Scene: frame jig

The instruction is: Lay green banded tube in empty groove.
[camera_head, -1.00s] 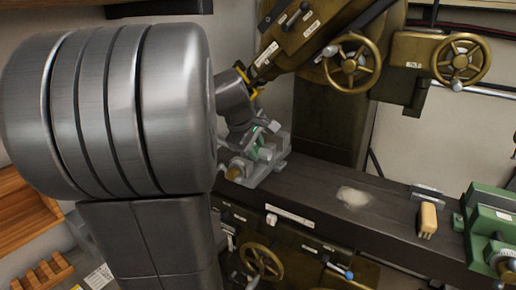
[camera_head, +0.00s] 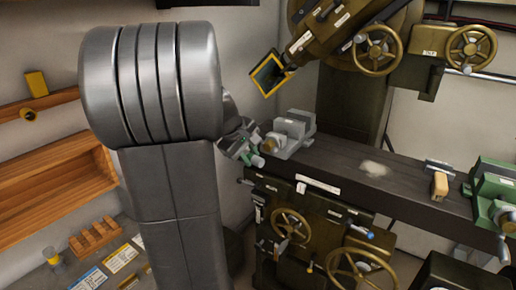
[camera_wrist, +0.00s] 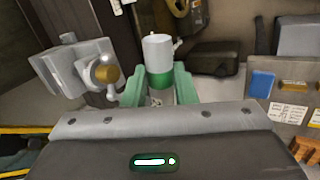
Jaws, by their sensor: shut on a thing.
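A pale grey tube with a green band (camera_wrist: 159,52) stands out between the green fingers of my gripper (camera_wrist: 160,88) in the wrist view. My gripper is shut on it. In the head view my gripper (camera_head: 247,151) is just left of the grey vise, and the pale end of the tube (camera_head: 258,161) shows beside it. A wooden block with several grooves (camera_head: 94,238) lies on the bench at lower left. It shows in part at the right edge of the wrist view (camera_wrist: 306,149). I cannot make out what its grooves hold.
The grey vise (camera_head: 291,130) sits at the left end of the dark machine table (camera_head: 345,168). A yellow-framed panel (camera_head: 268,74) hangs above it. Labelled cards (camera_head: 121,258) and a small yellow-topped item (camera_head: 53,257) lie near the block. A wooden shelf (camera_head: 60,180) is on the left wall.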

